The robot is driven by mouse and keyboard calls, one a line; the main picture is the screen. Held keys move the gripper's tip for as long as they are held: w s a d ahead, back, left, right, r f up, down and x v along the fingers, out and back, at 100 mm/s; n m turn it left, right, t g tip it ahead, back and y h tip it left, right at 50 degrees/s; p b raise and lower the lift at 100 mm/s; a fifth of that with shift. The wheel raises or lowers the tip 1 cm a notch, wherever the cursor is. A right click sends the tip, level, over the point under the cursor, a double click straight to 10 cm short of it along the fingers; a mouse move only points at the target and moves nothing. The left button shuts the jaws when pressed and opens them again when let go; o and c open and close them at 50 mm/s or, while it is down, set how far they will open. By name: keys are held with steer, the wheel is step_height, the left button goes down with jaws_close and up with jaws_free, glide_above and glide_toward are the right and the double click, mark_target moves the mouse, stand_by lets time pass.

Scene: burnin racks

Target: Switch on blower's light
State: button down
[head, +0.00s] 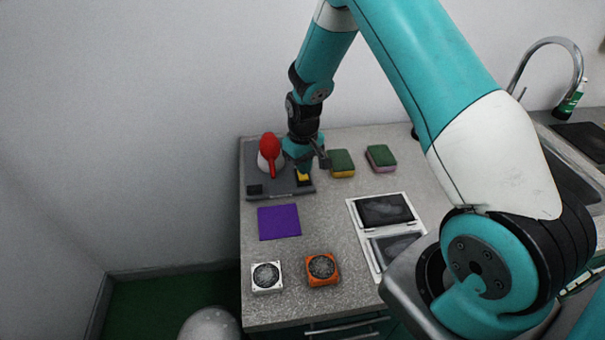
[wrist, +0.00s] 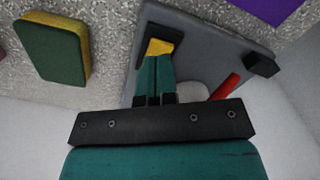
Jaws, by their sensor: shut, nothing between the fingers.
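A grey base unit (head: 255,157) stands at the back left of the counter; it also shows in the wrist view (wrist: 205,37). A red and white rounded part (head: 270,147) sits on it; in the wrist view its red piece (wrist: 226,86) is at the right. A yellow piece (head: 303,178) in a black housing is at the base's front right; it also shows in the wrist view (wrist: 159,47). My gripper (head: 305,169) is shut and empty, its fingertips (wrist: 157,58) at the yellow piece. I cannot tell whether they touch. No lit lamp is visible.
A small black block (head: 255,189) is at the base's front left. Two sponges (head: 341,162) (head: 380,157) lie right of the base. A purple square (head: 279,221), a white fan (head: 266,277), an orange fan (head: 322,268) and a white two-panel device (head: 385,226) lie nearer.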

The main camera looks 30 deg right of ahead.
steer(key=shift+f+b, duration=0.75)
steer(key=shift+f, duration=0.4)
stand_by(0.4)
steer(key=shift+r, duration=0.15)
steer(key=shift+r+p, duration=2.55)
steer(key=shift+r, duration=0.85)
